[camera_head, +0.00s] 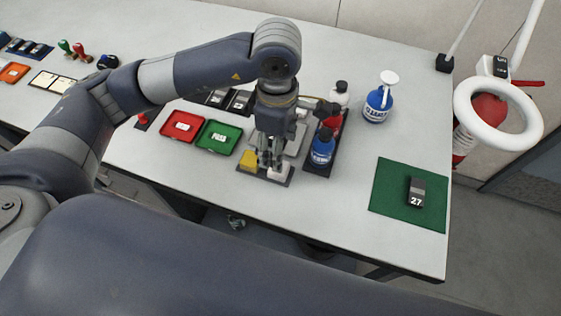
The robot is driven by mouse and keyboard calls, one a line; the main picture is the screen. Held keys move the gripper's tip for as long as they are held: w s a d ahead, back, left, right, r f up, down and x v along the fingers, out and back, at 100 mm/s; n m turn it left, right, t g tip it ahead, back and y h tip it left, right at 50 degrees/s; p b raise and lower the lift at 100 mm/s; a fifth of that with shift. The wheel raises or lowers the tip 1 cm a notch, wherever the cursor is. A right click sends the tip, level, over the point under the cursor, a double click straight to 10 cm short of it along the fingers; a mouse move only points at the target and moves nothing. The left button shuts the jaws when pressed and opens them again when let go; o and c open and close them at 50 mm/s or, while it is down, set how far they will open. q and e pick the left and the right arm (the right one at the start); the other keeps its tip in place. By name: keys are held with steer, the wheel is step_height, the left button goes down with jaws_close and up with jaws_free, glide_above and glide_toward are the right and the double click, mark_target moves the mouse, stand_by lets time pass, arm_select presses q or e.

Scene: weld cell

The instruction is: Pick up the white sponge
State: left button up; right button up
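The white sponge (281,171) sits at the front right of a small dark tray (262,176), close to the table's front edge. A yellow sponge (248,160) lies beside it on the left. My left gripper (271,160) points down from above, with its fingertips right at the back left of the white sponge and partly covering it. It is too small to tell whether the fingers touch the sponge or how far apart they are. My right gripper is not in view.
Bottles with blue, red and white bodies stand in a dark tray (313,169) just right of the gripper. A blue pump bottle (378,104) stands behind. Green (218,137) and red (183,126) trays lie to the left. A green mat (390,205) holds a dark block (416,190).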

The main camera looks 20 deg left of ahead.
arm_select(q)
steer(key=shift+s+f, duration=0.25)
steer(key=shift+f, duration=0.6)
steer(key=shift+w+f, duration=0.1)
steer(key=shift+f, duration=0.2)
steer(key=f+p, duration=0.2)
steer(key=f, duration=0.1)
steer(key=shift+d+f, duration=0.2)
steer(key=shift+f, duration=0.1)
steer(key=shift+s+f, duration=0.2)
steer(key=shift+f, duration=0.4)
steer(key=shift+w+f, duration=0.1)
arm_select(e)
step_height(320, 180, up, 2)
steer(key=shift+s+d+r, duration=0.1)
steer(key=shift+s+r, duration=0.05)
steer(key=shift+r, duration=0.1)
arm_select(q)
steer(key=c, duration=0.7)
steer(key=shift+c, duration=0.8)
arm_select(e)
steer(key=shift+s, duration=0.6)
